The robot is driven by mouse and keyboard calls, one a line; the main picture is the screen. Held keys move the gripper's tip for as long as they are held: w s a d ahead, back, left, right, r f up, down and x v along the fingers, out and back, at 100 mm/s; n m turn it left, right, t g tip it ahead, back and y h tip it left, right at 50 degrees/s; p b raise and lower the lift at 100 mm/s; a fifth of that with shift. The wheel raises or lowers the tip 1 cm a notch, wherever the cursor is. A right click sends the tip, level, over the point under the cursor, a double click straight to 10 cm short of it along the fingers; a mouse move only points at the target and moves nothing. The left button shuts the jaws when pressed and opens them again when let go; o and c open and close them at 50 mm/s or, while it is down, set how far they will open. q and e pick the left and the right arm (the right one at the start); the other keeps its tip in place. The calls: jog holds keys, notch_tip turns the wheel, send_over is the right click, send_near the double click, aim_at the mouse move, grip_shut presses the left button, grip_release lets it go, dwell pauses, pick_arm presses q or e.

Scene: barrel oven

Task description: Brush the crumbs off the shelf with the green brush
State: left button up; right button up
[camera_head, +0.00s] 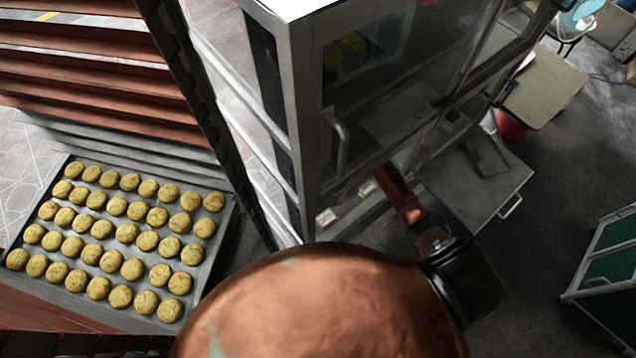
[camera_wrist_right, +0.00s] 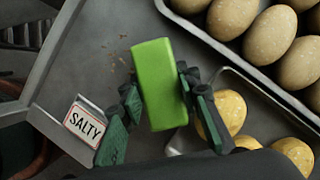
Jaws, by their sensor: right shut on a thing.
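In the right wrist view, my right gripper (camera_wrist_right: 157,90) is shut on the green brush (camera_wrist_right: 158,62), a bright green block with a finger on each side. The brush is over the grey shelf (camera_wrist_right: 75,65); I cannot tell whether it touches it. Small brown crumbs (camera_wrist_right: 122,63) lie on the shelf just left of the brush's upper end, with a few fainter ones farther left. In the head view neither gripper shows. The glass-fronted metal cabinet (camera_head: 305,130) stands in the middle, and I cannot make out the brush or crumbs there.
In the wrist view, a tray of brown round pieces (camera_wrist_right: 233,14) is at upper right, yellow ones (camera_wrist_right: 230,110) are lower right, and a "SALTY" label (camera_wrist_right: 85,124) is on the front edge. The head view shows a cookie tray (camera_head: 222,235) at left and open floor (camera_head: 560,170) at right.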

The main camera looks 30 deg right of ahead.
jog(key=shift+f+b, duration=0.55)
jog(key=shift+f, duration=0.2)
jog(key=shift+s+a+r, duration=0.1)
jog(key=shift+a+r, duration=0.05)
jog(key=shift+a, duration=0.4)
jog(key=shift+s+a+p, duration=0.2)
jog(key=shift+a+p, duration=0.3)
jog(key=shift+a, duration=0.55)
jog(key=shift+s+a+f+p, duration=0.1)
jog(key=shift+s+a+p, duration=0.2)
jog(key=shift+a, duration=1.1)
jog(key=shift+s+a+f+p, duration=0.15)
jog(key=shift+s+a, duration=0.25)
jog(key=shift+a, duration=1.05)
jog(key=shift+s+a+f+p, duration=0.1)
jog(key=shift+s+a+p, duration=0.2)
jog(key=shift+a, duration=1.1)
jog(key=shift+r, duration=0.15)
